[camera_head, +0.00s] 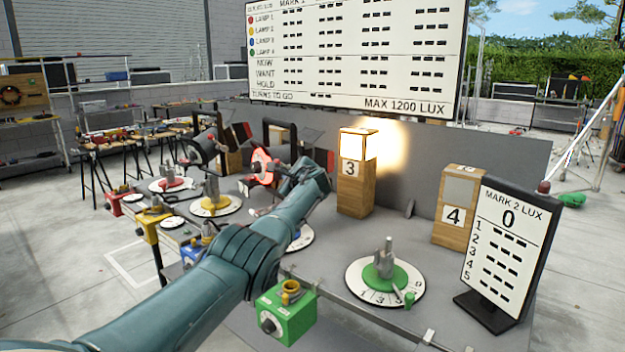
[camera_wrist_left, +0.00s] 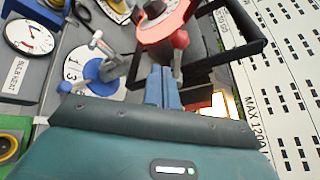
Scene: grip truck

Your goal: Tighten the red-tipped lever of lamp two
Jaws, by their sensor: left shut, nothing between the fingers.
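A red-tipped lever (camera_wrist_left: 180,40) stands beside an orange-red ringed lamp part (camera_wrist_left: 165,12) and a black frame (camera_wrist_left: 225,55) in the left wrist view. My left gripper (camera_wrist_left: 163,72) is shut and empty, its fingertips just below and left of the red tip. I cannot tell whether they touch it. In the head view my left arm reaches over the bench to the orange-red part (camera_head: 262,166); my wrist hides the fingers and I cannot make out the lever there. The frames do not make clear which lamp number it belongs to. My right gripper is not in view.
A blue post on a numbered dial (camera_wrist_left: 85,70) stands left of my fingers. Yellow (camera_head: 215,204) and green (camera_head: 383,277) dials, a green box (camera_head: 287,312) and wooden blocks marked 3 (camera_head: 355,190) and 4 (camera_head: 455,215) stand around. A scoreboard (camera_head: 350,50) rises behind.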

